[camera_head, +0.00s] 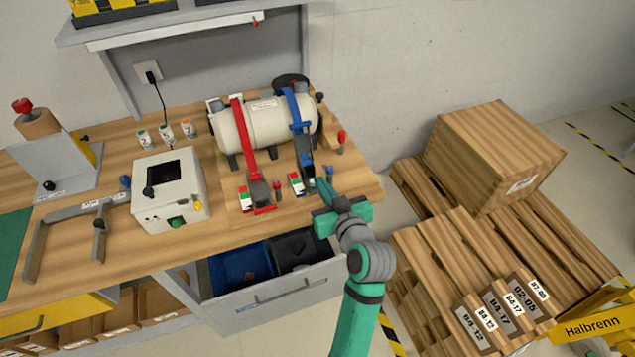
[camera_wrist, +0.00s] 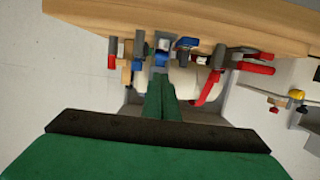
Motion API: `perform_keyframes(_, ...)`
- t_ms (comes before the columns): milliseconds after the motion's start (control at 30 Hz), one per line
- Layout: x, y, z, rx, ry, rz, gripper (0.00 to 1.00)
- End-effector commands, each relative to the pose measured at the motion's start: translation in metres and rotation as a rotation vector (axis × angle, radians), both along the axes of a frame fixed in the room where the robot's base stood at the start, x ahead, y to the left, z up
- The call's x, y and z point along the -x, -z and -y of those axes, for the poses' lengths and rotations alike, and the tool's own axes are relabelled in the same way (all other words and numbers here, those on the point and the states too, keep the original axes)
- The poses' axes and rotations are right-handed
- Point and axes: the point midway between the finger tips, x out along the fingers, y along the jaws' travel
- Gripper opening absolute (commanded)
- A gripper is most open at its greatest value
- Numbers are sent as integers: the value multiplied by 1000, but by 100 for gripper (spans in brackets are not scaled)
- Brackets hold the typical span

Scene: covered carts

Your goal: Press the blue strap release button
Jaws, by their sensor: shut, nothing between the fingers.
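A cream tank (camera_head: 262,125) lies on the wooden bench, crossed by a red strap (camera_head: 242,135) and a blue strap (camera_head: 295,112). The blue strap runs down to a dark buckle (camera_head: 306,160) near the bench's front edge. A small blue part, seemingly the release button (camera_head: 311,183), sits at its lower end. My green gripper (camera_head: 322,187) is shut and empty, just right of that end. In the wrist view its fingers (camera_wrist: 160,80) point at a blue part (camera_wrist: 161,59) directly ahead. I cannot tell whether they touch.
A red buckle (camera_head: 261,193) and red-and-green labels stand left of the blue one. A blue-topped peg (camera_head: 328,171) and a red-topped peg (camera_head: 341,140) stand close to its right. An open drawer (camera_head: 280,290) juts out below. Pallets and a crate (camera_head: 495,155) fill the right.

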Motion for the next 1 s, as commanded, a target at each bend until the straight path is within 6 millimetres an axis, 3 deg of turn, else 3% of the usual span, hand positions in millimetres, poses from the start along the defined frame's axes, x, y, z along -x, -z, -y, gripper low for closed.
perform_keyframes(200,35,-10,12,0,3,2,0)
perform_keyframes(400,50,-14,17,0,1,3,0)
perform_keyframes(1000,52,-16,17,1,1,4,0)
